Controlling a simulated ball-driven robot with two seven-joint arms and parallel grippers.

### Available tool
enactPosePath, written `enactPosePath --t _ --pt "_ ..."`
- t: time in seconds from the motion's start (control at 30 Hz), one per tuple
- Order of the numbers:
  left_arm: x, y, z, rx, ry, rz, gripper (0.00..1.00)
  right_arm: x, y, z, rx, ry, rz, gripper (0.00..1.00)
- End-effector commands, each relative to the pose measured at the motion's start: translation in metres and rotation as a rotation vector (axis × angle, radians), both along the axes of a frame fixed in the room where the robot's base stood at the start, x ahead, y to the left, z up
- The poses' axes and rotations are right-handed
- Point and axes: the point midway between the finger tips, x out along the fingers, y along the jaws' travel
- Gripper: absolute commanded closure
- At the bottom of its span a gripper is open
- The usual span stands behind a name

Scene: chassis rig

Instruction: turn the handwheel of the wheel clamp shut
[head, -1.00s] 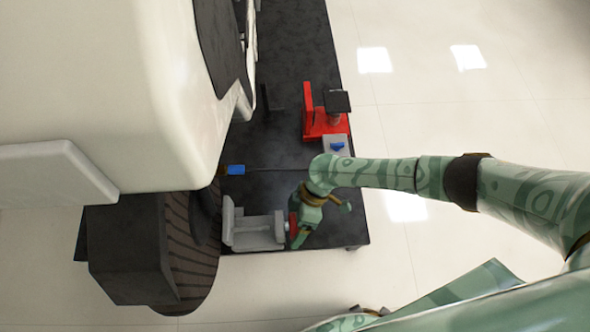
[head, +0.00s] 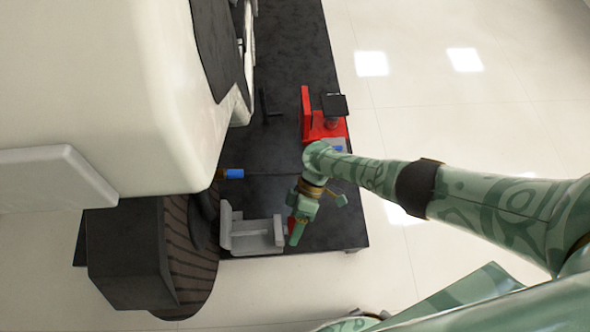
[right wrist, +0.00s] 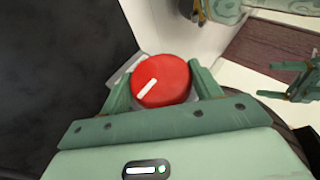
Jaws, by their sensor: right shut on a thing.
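The wheel clamp (head: 252,238) is a grey vice-like block at the near end of the dark bench. Its red handwheel (head: 291,225) faces right and is mostly hidden by my right gripper (head: 295,230) in the head view. In the right wrist view the handwheel (right wrist: 160,82) is a red disc with a white mark slanting from lower left to upper right. The two green fingers of my right gripper (right wrist: 163,88) are shut on its rim from both sides. My left gripper (right wrist: 300,82) shows at the right edge of the wrist view, fingers apart and empty.
A red fixture (head: 322,120) with a black top stands farther back on the bench (head: 285,190). A blue-ended piece (head: 234,173) lies behind the clamp. A large white vehicle body (head: 80,80) and a dark wheel (head: 190,250) fill the left side.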

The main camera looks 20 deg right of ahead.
Motion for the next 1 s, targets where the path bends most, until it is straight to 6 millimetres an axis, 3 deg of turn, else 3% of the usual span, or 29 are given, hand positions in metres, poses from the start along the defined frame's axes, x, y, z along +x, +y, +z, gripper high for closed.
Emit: enactPosePath --t 0.47,0.5,0.57,0.87,1.0 --pt "0.0 0.0 -0.001 0.0 0.001 0.0 0.15 0.002 -0.002 0.001 0.011 0.035 -0.011 0.6" --pt "0.0 0.0 -0.001 0.0 0.001 0.0 0.15 0.002 -0.002 0.001 0.011 0.035 -0.011 0.28" --pt "0.0 0.0 -0.001 0.0 0.001 0.0 0.15 0.001 -0.002 0.001 0.012 0.036 -0.011 0.15" --pt "0.0 0.0 0.0 0.0 -0.001 0.0 0.15 0.001 -0.002 0.002 0.013 0.036 -0.007 0.15" --pt "-0.001 0.001 0.003 0.008 0.003 -0.003 0.15 0.01 -0.01 0.013 0.015 0.033 -0.008 0.15"
